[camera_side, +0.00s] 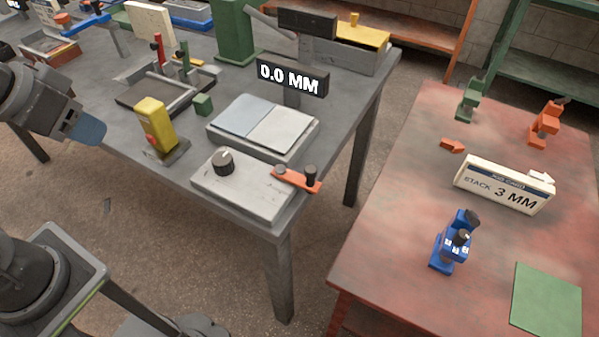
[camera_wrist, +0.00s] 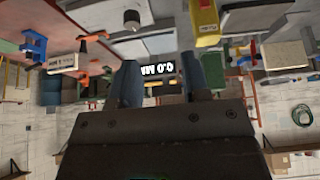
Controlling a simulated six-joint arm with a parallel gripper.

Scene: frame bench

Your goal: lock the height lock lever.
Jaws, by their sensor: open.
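An orange lever (camera_side: 296,178) with a dark knob at its right end lies across the right end of a pale control box (camera_side: 240,190). It appears to be the height lock lever, though I see no label on it. A black round dial (camera_side: 223,162) stands on the same box. A sign (camera_side: 292,78) above the bench reads 0.0 MM. My gripper (camera_side: 88,130) is at the left, in the air, well apart from the lever. In the wrist view my gripper (camera_wrist: 163,80) has its two blue fingers spread with nothing between them.
A yellow upright block (camera_side: 155,125) stands between my gripper and the box. Behind the box lies a two-tone plate (camera_side: 262,125). On the red table (camera_side: 385,240), a card (camera_side: 505,185) reads STACK 3 MM, near a blue clamp (camera_side: 452,243). A gap separates bench and table.

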